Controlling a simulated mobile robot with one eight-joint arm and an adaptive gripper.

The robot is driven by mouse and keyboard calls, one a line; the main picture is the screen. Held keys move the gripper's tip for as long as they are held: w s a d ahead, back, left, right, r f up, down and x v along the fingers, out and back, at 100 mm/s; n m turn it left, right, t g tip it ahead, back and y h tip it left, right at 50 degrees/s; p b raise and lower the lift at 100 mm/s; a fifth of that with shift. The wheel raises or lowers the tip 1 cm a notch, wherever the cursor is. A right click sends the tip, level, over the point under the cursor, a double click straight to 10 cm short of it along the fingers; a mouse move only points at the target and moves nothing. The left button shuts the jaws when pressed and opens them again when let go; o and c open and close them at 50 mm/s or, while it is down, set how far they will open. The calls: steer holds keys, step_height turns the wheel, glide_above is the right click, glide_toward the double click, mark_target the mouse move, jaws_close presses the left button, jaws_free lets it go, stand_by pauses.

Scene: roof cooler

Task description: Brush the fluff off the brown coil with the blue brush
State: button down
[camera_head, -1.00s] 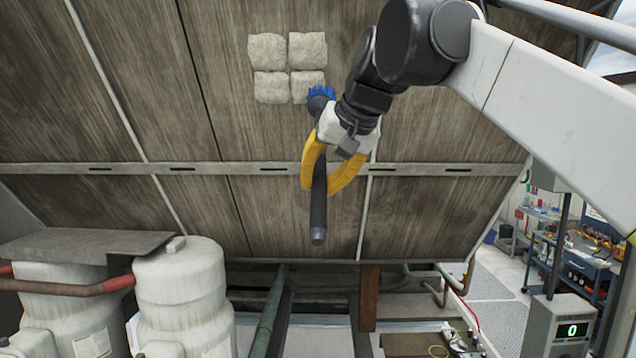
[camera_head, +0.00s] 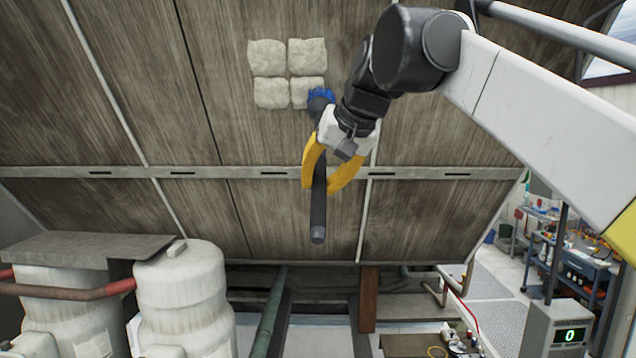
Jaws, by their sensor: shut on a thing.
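The brown coil (camera_head: 205,130) is a large slanted panel with streaky fins, split by light seams and a grey cross rail. Several square pads of pale fluff (camera_head: 267,58) sit in a two-by-two block on its upper middle. My gripper (camera_head: 324,185), with yellow fingers, is shut on the dark handle of the blue brush (camera_head: 318,213). The handle's end points down. The blue bristles (camera_head: 321,95) are at the top, by the lower right corner of the lower right fluff pad (camera_head: 306,91). I cannot tell whether they touch it.
Pale tanks (camera_head: 182,285) with a red-brown pipe (camera_head: 80,290) stand at lower left. A display box (camera_head: 563,332) reading 0 stands at lower right. A blue tool cart (camera_head: 578,275) is behind it. The coil left of the fluff is clear.

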steer(key=shift+w+r+p, duration=0.55)
steer(key=shift+w+p, duration=0.2)
steer(key=shift+p, duration=0.1)
steer(key=a+p, duration=0.2)
steer(key=a, duration=0.7)
steer(key=shift+a+r, duration=0.25)
steer(key=shift+r, duration=0.05)
stand_by(0.5)
steer(key=shift+s+a, duration=0.1)
steer(key=a, duration=0.7)
steer(key=shift+a, duration=0.3)
stand_by(0.5)
steer(key=d, duration=0.9)
steer(key=shift+d+b, duration=0.3)
stand_by(0.3)
